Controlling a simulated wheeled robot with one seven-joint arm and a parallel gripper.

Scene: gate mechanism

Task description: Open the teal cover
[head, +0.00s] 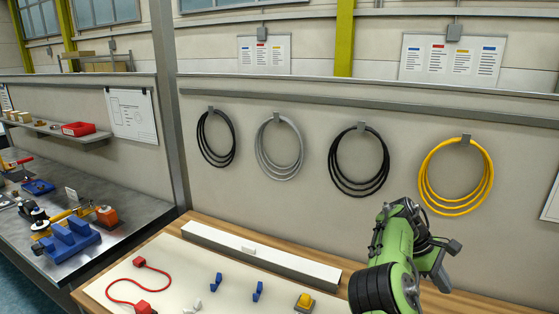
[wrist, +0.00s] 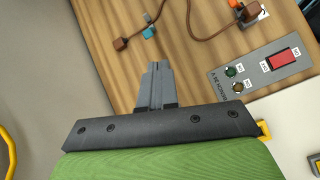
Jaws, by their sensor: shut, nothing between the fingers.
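My gripper (wrist: 156,72) points away over the wooden tabletop in the wrist view, its two grey fingers together and empty. A small teal piece (wrist: 149,32) lies on the wood just past the fingertips, beside a brown plug. It may be the teal cover, but it is too small to tell its shape or whether it is open. The fingers appear apart from it. In the head view my green arm is at the lower right, and no teal cover can be made out there.
A brown plug (wrist: 121,43) and its cord (wrist: 190,25) lie near the fingertips. A grey panel (wrist: 258,72) with a red switch is at the right. In the head view, a long white box (head: 258,253) runs along the bench's back, and a yellow cable coil (head: 455,207) hangs behind my arm.

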